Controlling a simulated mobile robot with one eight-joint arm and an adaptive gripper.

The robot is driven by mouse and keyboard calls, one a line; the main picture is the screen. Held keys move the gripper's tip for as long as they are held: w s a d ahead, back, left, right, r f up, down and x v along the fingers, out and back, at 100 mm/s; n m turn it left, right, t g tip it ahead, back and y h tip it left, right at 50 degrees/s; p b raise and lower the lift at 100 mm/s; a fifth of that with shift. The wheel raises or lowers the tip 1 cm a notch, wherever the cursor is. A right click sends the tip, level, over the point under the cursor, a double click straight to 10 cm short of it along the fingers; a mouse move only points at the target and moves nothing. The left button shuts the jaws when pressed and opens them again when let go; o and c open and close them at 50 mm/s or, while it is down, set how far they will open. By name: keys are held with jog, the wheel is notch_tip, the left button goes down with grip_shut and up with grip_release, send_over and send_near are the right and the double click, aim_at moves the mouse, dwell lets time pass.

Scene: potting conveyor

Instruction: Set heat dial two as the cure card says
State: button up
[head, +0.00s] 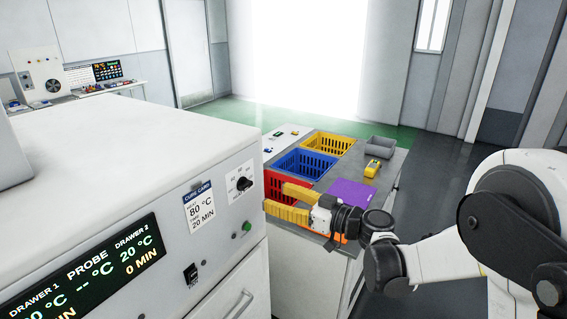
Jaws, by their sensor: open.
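A black dial (243,184) sits on a white plate on the oven's front panel; its marks are too small to read. The cure card (201,208) beside it, to the left, shows 80 °C and 20 MIN. The dark display (90,275) reads 20 °C and 0 MIN under DRAWER 2, with dashes under PROBE; the drawer 1 reading is partly cut off. My gripper (275,197) has yellow fingers spread apart and pointing left towards the panel. It is open, appears empty, and shows to the right of the dial, apart from it.
A green button (247,226) and a black switch (191,274) are lower on the panel, above a drawer handle (240,305). Behind my gripper, a grey bench (385,163) carries red, blue (302,164) and yellow (328,143) crates, a grey tray (380,145) and a purple mat (350,193).

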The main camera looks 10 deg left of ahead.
aim_at(249, 184)
jog(key=x, duration=1.1)
jog(key=shift+r+b, duration=0.2)
jog(key=shift+b, duration=0.2)
jog(key=shift+d, duration=0.1)
jog(key=c, duration=1.2)
jog(key=shift+o, duration=0.2)
